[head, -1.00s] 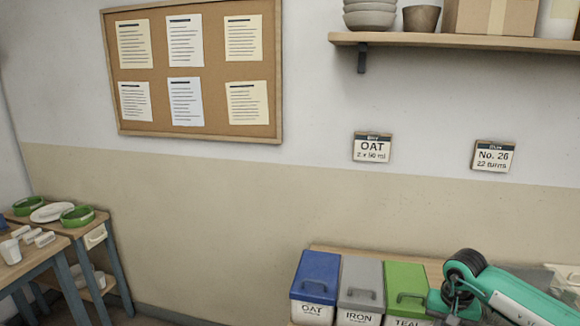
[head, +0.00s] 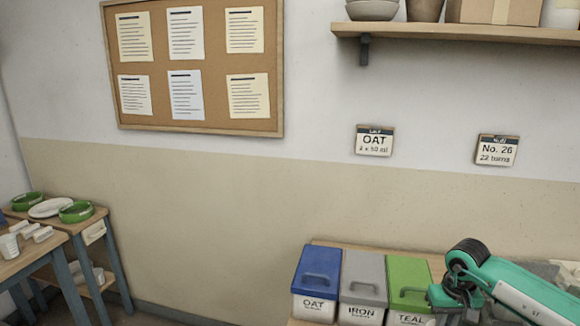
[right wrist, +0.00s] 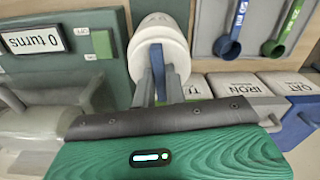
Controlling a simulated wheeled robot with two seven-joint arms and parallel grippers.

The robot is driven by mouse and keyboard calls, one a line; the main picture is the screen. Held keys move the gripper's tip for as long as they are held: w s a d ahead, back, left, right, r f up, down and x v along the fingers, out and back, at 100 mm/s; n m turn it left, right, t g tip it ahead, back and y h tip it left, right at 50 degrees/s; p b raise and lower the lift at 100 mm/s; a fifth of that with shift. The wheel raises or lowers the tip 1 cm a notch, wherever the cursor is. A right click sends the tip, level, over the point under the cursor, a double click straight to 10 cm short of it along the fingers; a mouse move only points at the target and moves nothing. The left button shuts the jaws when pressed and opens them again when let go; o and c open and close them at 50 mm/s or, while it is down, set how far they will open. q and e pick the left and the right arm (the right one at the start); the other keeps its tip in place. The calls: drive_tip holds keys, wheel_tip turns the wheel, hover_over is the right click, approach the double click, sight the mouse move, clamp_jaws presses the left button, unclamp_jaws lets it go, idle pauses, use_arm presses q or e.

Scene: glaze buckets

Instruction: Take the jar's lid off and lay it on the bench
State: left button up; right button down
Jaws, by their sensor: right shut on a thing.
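In the right wrist view, the round white jar (right wrist: 157,22) is at the top centre, with its white lid (right wrist: 146,47) nearest to me. My right gripper (right wrist: 156,70) is shut on the lid, with a narrow blue piece between its grey fingers. The fingers hide part of the lid, and I cannot tell whether it is seated on the jar or apart from it. In the head view my right gripper (head: 450,298) is low at the right, and the jar is not visible there. My left gripper is not in view.
Blue (head: 315,280), grey (head: 363,280) and green (head: 408,283) lidded bins stand along the bench. A tray (right wrist: 237,12) with scoops is at upper right of the wrist view. A counter reading 0 turns (right wrist: 35,39) is at left. Shelf (head: 460,37) above.

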sight(446, 325)
drive_tip(key=shift+w+d+r+p, duration=0.1)
drive_tip(key=shift+d+r+p, duration=0.3)
drive_tip(key=shift+p, duration=0.05)
drive_tip(key=shift+r+p, duration=0.65)
drive_tip(key=shift+r, duration=1.3)
drive_tip(key=shift+a+r, duration=0.1)
drive_tip(key=shift+a, duration=0.1)
